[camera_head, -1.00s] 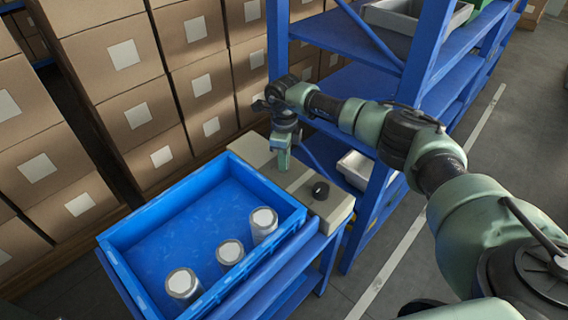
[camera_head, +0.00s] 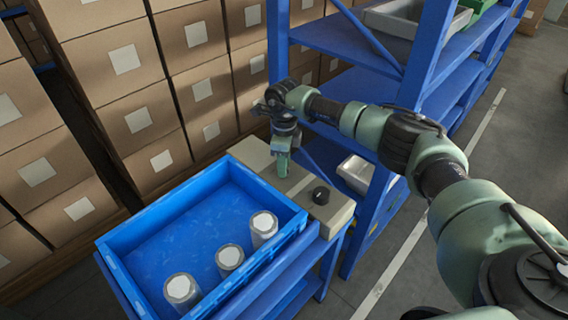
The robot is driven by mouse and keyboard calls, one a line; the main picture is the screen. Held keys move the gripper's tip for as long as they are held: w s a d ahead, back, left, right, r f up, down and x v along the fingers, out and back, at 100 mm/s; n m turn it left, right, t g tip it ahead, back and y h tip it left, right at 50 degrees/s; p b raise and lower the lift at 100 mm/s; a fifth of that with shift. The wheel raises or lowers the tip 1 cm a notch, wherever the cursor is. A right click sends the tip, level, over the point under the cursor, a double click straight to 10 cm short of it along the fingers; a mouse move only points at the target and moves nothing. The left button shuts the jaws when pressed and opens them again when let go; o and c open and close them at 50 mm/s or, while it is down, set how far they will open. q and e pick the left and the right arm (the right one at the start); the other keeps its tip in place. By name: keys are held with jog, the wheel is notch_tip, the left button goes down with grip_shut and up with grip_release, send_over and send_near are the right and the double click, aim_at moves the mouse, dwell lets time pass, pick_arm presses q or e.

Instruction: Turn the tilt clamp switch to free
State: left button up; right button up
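A beige box-shaped unit (camera_head: 334,212) stands at the far right end of the blue cart, beside the blue tray. A round black knob (camera_head: 321,195) sits on its top; its marking is too small to read. A dark square patch shows on the unit's top, partly behind my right gripper. My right gripper (camera_head: 282,170) points down over the unit, to the upper left of the knob and apart from it. Its green fingers look close together, but I cannot tell whether they are open or shut. My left gripper is not in view.
The blue tray (camera_head: 118,262) holds several grey cylinders with white tops, including one near its right side (camera_head: 264,226). Stacked cardboard boxes (camera_head: 100,82) stand behind. A blue shelf rack (camera_head: 437,45) stands close beside my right arm. Floor is open at right.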

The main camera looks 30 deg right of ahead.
jog(key=shift+r+b, duration=0.45)
jog(key=shift+r, duration=3.5)
